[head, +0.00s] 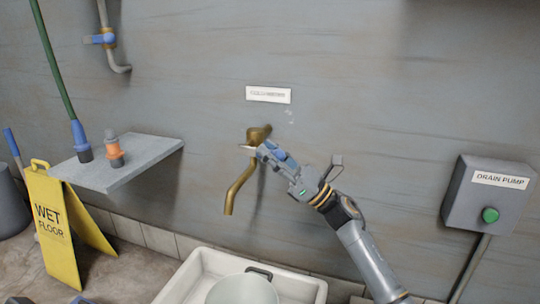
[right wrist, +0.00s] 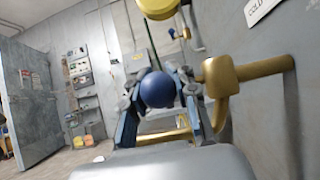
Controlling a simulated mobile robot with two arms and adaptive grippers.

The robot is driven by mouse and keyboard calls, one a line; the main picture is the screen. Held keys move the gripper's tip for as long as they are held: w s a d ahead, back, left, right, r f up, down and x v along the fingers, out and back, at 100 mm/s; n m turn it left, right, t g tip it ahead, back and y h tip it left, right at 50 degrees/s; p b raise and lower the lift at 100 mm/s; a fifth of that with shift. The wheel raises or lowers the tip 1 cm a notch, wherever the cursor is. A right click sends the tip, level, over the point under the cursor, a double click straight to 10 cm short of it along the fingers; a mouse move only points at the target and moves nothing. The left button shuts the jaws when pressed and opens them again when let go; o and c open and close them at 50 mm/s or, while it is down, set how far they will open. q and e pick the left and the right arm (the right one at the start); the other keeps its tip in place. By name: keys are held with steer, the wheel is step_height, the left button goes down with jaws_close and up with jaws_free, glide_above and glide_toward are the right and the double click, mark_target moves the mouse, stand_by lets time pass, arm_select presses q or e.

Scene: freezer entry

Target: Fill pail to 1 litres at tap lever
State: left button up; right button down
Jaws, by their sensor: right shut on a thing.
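The brass tap (head: 238,187) comes out of the wall under a white label. Its spout hangs down over the left part of the sink, and no stream shows below it. My right gripper (head: 268,151) is at the top of the tap. In the right wrist view the fingers of my right gripper (right wrist: 162,100) are shut on the tap lever's round blue knob (right wrist: 158,89), beside the brass tap body (right wrist: 218,77). The pale grey pail (head: 243,291) stands in the white sink, cut off by the bottom edge. Its water level is hidden. Small dark parts at the bottom left may be my left gripper (head: 50,300).
The white sink (head: 190,277) is below the tap. A drain pump box (head: 488,195) with a green button is on the right wall.

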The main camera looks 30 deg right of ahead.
steer(key=c, duration=1.3)
jaws_free()
steer(key=shift+d+f, duration=0.1)
steer(key=v, duration=1.2)
